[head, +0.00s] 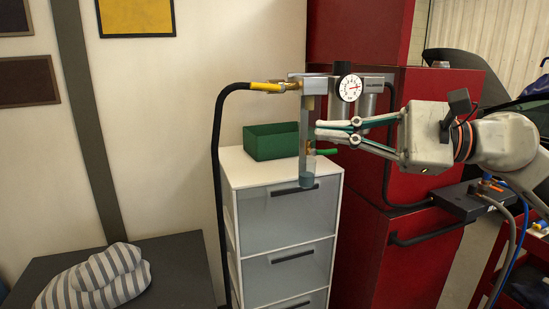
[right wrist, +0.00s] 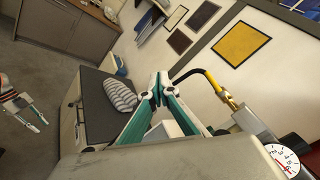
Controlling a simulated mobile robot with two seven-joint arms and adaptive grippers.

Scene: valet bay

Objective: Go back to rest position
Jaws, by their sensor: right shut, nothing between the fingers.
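My right gripper (head: 322,129) reaches in from the right in the head view, level, in front of the air filter unit with the dial gauge (head: 350,88). Its fingers are together with nothing between them. In the right wrist view the right gripper's fingertips (right wrist: 158,82) meet at the middle. My left gripper (right wrist: 36,112) shows small at the left edge of the right wrist view, too small to tell its jaws. It is not in the head view.
A white drawer cabinet (head: 290,222) with a green bin (head: 271,143) on top stands below the filter unit. A black hose (head: 217,160) hangs at its left. A red cabinet (head: 375,240) stands behind. A striped cushion-like item (head: 95,280) lies on a dark surface (head: 185,270).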

